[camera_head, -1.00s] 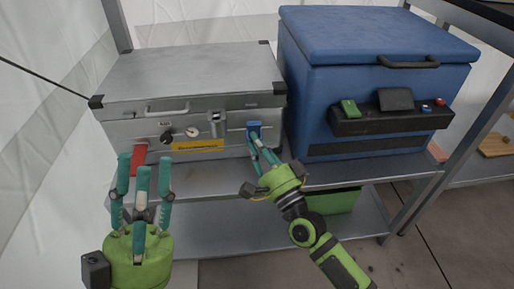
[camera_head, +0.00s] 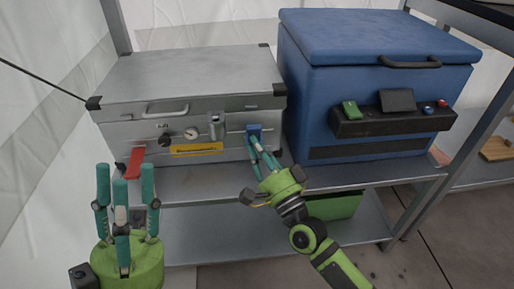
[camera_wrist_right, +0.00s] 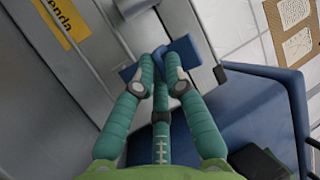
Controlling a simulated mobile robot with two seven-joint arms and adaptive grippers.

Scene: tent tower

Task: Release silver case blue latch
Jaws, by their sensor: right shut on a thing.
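The silver case (camera_head: 190,75) stands closed on the metal shelf. Its blue latch (camera_head: 254,130) is at the right of the front face, and its red latch (camera_head: 135,161) at the left sticks out at a tilt. My right gripper (camera_head: 257,147) is shut on the blue latch. In the right wrist view, blue parts of the latch (camera_wrist_right: 185,52) show on both sides of the closed fingertips (camera_wrist_right: 160,62). Part of the latch is hidden behind the fingers. My left gripper (camera_head: 124,173) is open and empty, below and left of the red latch, apart from the case.
A blue cooler (camera_head: 375,80) with a dark control panel stands close to the right of the case. A green bin (camera_head: 335,205) sits on the lower shelf (camera_head: 225,235). The upper shelf's front strip (camera_head: 205,187) is bare.

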